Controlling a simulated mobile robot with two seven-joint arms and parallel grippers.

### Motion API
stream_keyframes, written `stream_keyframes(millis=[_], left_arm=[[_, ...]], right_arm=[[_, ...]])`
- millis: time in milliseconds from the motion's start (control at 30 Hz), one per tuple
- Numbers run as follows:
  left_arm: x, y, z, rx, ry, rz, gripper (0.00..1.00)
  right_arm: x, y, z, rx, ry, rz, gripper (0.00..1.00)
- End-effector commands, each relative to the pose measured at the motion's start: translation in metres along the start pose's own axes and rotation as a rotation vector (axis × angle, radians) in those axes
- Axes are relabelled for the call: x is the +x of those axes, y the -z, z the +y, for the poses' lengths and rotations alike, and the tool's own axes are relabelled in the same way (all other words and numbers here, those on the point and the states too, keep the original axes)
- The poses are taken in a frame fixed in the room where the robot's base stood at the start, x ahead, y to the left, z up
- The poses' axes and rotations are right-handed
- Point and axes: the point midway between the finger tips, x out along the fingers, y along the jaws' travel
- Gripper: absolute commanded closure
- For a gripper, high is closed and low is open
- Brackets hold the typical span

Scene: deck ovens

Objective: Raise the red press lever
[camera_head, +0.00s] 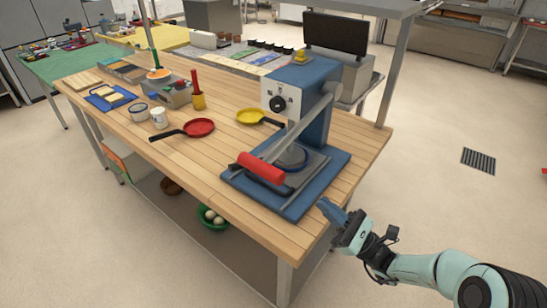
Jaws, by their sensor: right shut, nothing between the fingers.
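The blue press (318,113) stands on the near right part of the wooden table. Its lever (297,129) slopes down from the side of the press to a thick red handle (261,168), which sits low over the front of the press base (304,203). My right gripper (324,204) is shut and empty just off the right table edge, beside the base's near right corner. It is to the right of the red handle and apart from it. My left gripper is not in view.
A red pan (200,128) and a yellow pan (252,116) lie on the wooden table (190,160) left of the press. White mugs (158,118) stand further left. A green bowl (212,217) is on the lower shelf. The floor at right is clear around a drain grate (478,161).

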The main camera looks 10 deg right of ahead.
Motion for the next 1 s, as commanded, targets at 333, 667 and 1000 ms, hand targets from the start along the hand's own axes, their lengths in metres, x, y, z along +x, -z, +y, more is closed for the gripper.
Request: stream_keyframes(millis=[333, 667, 1000], left_arm=[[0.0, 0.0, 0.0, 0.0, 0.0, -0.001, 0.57], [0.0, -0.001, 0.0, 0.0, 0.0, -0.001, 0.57], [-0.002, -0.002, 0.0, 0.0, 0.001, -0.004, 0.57]], right_arm=[[0.0, -0.002, -0.001, -0.004, 0.004, -0.006, 1.0], [0.012, -0.002, -0.001, -0.003, 0.002, -0.006, 1.0], [0.081, -0.003, -0.001, -0.003, 0.001, -0.009, 1.0]])
